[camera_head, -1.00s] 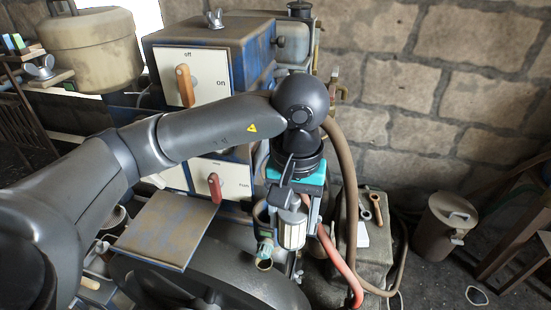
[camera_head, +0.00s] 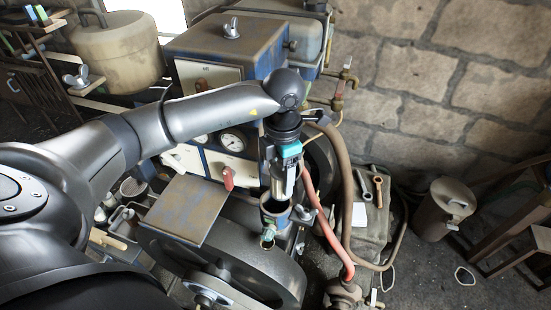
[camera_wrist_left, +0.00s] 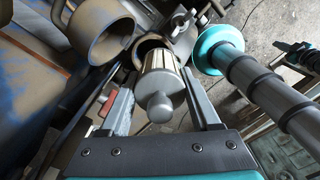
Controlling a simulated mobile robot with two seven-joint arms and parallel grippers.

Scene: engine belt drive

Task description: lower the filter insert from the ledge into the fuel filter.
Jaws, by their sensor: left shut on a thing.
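My left gripper (camera_head: 283,180) points down and is shut on the filter insert (camera_head: 290,184), a pale cylinder. In the wrist view the insert (camera_wrist_left: 162,72) sits between the two fingers, with its grey rounded knob toward the camera. The fuel filter (camera_head: 275,210) is an open, dark-rimmed cup just below the gripper in the head view. In the wrist view a dark round opening (camera_wrist_left: 147,44) lies beyond the insert, which partly covers it. I cannot tell whether the insert's far end is inside it. My right gripper is not in view.
The flat brown ledge (camera_head: 185,208) is bare, left of the filter. A red hose (camera_head: 330,235) and a brown hose (camera_head: 345,190) run close on the right. A control box with a red handle (camera_head: 228,178) stands behind. A large wheel (camera_head: 245,265) lies below.

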